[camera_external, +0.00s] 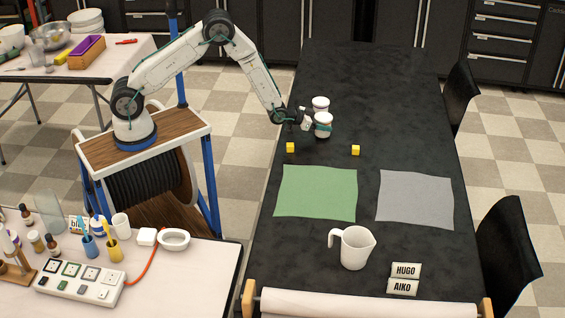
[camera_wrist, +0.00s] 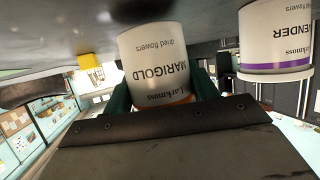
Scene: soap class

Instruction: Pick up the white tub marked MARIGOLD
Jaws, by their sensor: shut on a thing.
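The white tub marked MARIGOLD (camera_wrist: 155,62) has an orange band and sits between the dark green fingers of my gripper (camera_wrist: 163,92) in the wrist view, where its print is upside down. In the external view my gripper (camera_external: 318,125) is shut on the front white tub (camera_external: 323,117), which looks upright. I cannot tell whether its base touches the black table (camera_external: 400,110). A second white tub (camera_external: 320,103) stands just behind it. In the wrist view this second tub (camera_wrist: 275,40), apart on the right, has a purple band and lettering ending in "ENDER".
Two yellow cubes (camera_external: 290,147) (camera_external: 355,150) lie in front of the tubs. Nearer are a green cloth (camera_external: 316,193), a grey cloth (camera_external: 414,199), a white jug (camera_external: 352,248) and name cards HUGO (camera_external: 406,270) and AIKO (camera_external: 402,287). The table's far part is clear.

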